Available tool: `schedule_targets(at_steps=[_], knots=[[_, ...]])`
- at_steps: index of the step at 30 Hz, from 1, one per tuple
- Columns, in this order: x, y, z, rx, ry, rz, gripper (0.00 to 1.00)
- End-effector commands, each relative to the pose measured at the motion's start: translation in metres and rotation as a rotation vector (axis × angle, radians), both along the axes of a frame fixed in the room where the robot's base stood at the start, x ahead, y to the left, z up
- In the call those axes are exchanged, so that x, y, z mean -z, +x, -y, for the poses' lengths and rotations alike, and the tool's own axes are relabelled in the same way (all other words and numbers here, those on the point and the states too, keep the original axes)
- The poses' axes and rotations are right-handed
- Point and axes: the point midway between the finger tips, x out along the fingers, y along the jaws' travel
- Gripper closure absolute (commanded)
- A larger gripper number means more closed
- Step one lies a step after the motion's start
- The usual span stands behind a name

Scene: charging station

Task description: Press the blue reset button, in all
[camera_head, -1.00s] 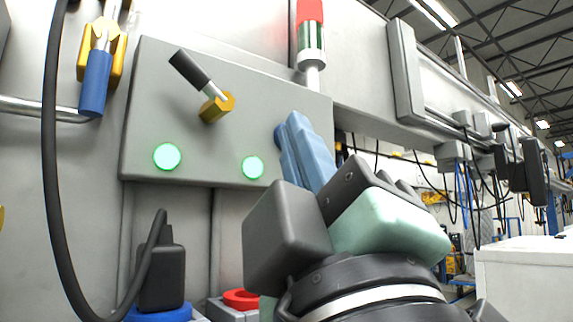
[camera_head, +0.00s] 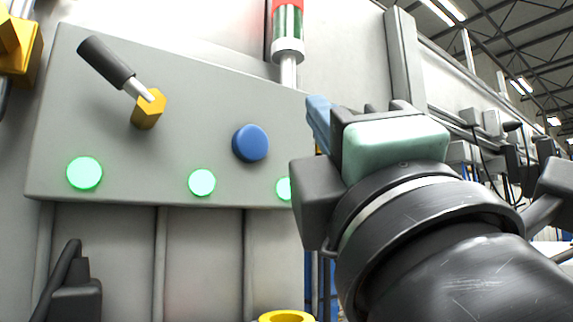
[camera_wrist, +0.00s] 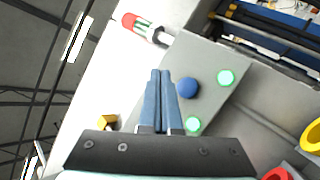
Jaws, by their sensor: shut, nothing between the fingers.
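The blue reset button (camera_head: 250,143) is a round cap on the front of a grey panel (camera_head: 200,100). It is in full view in the head view. It also shows in the wrist view (camera_wrist: 187,88), just right of my fingertips. My gripper (camera_head: 318,112) is to the right of the button in the head view, apart from it, with mostly its back side showing. In the wrist view its two blue fingers (camera_wrist: 160,75) lie together, shut and empty. Whether the fingers touch the panel I cannot tell.
Green lights (camera_head: 84,173) glow along the panel's lower edge; one is partly behind my gripper. A black-handled lever on a yellow hex base (camera_head: 148,108) sits left of the button. A red, white and green signal tower (camera_head: 288,30) stands above. A yellow ring (camera_head: 287,316) is below.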

Motion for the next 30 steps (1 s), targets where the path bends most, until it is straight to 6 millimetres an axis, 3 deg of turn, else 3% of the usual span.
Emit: schedule_targets(at_steps=[15, 30], knots=[[0.0, 0.055, -0.04, -0.003, 0.001, -0.002, 1.0], [0.0, 0.065, -0.048, -0.001, -0.001, 0.0, 1.0]])
